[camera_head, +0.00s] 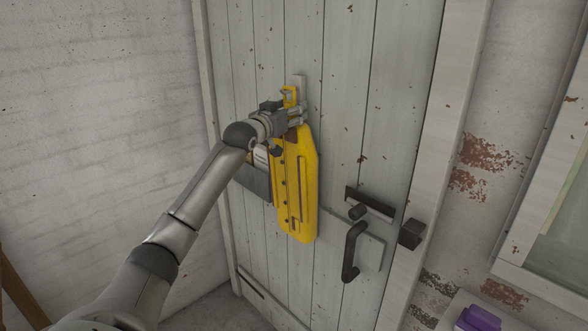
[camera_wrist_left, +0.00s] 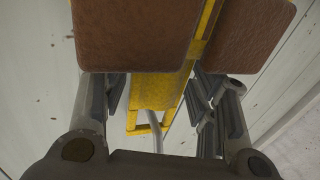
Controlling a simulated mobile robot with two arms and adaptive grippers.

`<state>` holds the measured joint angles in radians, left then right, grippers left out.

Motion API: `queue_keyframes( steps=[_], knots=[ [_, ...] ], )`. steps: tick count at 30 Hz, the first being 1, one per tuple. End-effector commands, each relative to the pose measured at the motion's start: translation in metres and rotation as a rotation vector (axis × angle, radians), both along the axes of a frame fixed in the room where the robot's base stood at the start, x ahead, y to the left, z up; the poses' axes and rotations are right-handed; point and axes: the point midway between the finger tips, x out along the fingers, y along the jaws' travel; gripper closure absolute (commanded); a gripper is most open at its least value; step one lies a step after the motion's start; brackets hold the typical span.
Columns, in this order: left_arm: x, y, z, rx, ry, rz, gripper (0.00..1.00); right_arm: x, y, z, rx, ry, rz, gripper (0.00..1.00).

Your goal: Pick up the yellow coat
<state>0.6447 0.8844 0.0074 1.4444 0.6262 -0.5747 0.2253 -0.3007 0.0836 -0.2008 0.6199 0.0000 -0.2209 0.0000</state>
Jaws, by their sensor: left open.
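The yellow coat (camera_head: 299,190) hangs long and flat on the pale plank door, from a hook plate near its top. My left gripper (camera_head: 293,122) is at the coat's upper end, just below the yellow loop at the top. Contact between fingers and coat cannot be told. My right gripper is out of view.
A dark grey item (camera_head: 256,178) hangs beside the coat's left edge, partly behind it. A black latch (camera_head: 369,204) and a curved black handle (camera_head: 352,252) stick out to the right. A purple object (camera_head: 478,319) lies at the lower right. White brick wall is at left.

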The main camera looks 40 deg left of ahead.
Motion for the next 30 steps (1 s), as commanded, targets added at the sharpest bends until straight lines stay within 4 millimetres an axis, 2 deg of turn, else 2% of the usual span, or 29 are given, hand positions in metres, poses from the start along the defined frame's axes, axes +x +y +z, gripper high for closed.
queue_keyframes(
  steps=[6, 19, 30],
  knots=[
    [0.0004, -0.0001, -0.0006, 0.000, 0.000, 0.000, 0.46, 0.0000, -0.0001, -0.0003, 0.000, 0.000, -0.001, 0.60],
    [0.0002, -0.0001, -0.0005, 0.000, 0.000, 0.000, 1.00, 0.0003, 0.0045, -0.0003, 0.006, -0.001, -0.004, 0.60],
    [-0.0003, 0.0001, 0.0025, 0.001, -0.006, -0.001, 1.00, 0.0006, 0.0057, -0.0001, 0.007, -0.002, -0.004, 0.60]
  ],
)
